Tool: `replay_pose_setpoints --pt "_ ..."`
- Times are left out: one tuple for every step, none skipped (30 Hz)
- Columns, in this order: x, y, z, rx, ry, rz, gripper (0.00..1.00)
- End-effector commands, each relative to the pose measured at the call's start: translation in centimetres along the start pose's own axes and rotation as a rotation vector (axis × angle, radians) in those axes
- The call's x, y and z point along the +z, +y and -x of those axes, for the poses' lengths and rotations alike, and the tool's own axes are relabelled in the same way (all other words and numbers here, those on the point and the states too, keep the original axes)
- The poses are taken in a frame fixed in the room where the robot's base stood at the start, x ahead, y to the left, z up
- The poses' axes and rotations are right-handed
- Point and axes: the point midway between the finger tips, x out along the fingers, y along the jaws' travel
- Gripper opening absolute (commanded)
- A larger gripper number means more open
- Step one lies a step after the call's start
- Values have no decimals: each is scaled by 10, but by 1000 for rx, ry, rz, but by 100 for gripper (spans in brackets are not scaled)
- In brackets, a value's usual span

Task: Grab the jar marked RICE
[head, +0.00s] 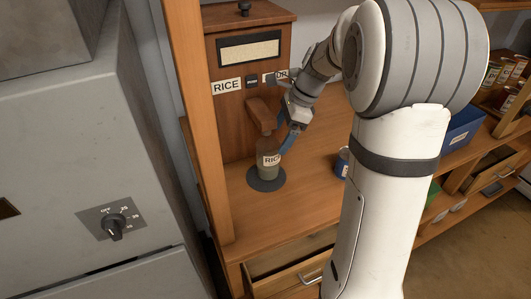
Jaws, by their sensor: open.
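A small greenish jar with a pale label reading "RIC" (268,171) stands upright on a dark round pad (266,185), below the spout (262,117) of a wooden dispenser (235,120). The label's right end is cut off from view. My gripper (285,145) is open, its blue finger just above and right of the jar's upper part. I cannot tell whether it touches the jar or whether the jar is between the fingers. The dispenser bears a "RICE" sign (227,86) and another sign (276,77) partly hidden by my arm.
A blue-labelled can (342,162) stands right of the jar, partly behind my arm. A wooden post (200,120) and a grey cabinet (90,170) close off the left. An open drawer (295,275) juts out below. A blue box (461,128) sits farther right.

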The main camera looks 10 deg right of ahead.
Motion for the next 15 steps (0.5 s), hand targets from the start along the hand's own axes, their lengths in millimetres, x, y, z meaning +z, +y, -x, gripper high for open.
replay_pose_setpoints --pt "0 0 -6 3 0 -1 84" --pt "0 1 -9 3 -1 0 84" --pt "0 1 -14 3 0 0 84" --pt "0 1 -17 3 0 0 84" --pt "0 1 -21 4 0 -1 84" --pt "-1 2 -25 4 0 -1 84" --pt "-1 2 -28 3 0 -1 84" --pt "-2 3 -32 4 -1 -1 84" --pt "-3 4 -38 4 0 -1 84" --pt "-4 4 -43 5 0 0 84" --pt "-4 5 -48 4 1 0 84" --pt "-5 5 -54 5 0 0 84" --pt "-5 5 -59 4 0 0 84" --pt "-5 4 -62 3 0 1 84" --pt "-4 4 -66 2 0 2 84"
